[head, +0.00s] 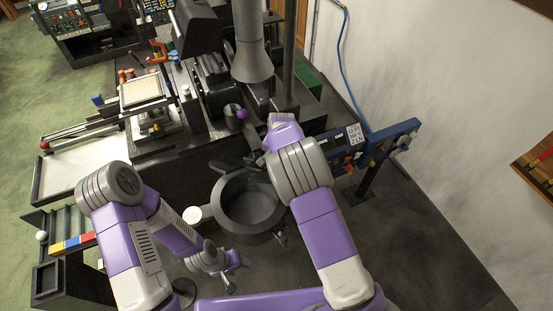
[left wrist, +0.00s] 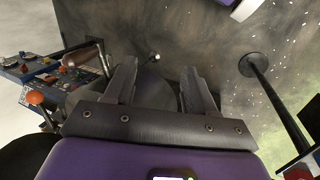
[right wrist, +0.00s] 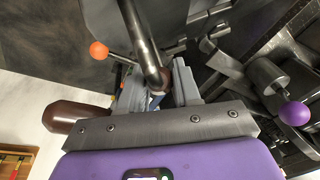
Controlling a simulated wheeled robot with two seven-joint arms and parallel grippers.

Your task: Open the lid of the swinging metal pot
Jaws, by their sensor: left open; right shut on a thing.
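The metal pot (head: 252,232) is a dark grey round vessel in the middle of the head view; I look down into its round hollow. I cannot make out a separate lid for certain. My right gripper (right wrist: 158,82) is shut on a bent grey metal bar (right wrist: 141,32) in the right wrist view. In the head view its fingers are mostly hidden by my arm, at the pot's far side. My left gripper (head: 231,280) is open and empty, low at the near left of the pot; its spread fingers show in the left wrist view (left wrist: 160,88).
A dark machine with a grey funnel (head: 250,62) stands behind the pot. A purple knob (head: 242,114) and, in the right wrist view, an orange knob (right wrist: 98,50) and a brown grip (right wrist: 76,118) are close by. A blue rail (head: 388,142) stands right. Floor is clear at lower right.

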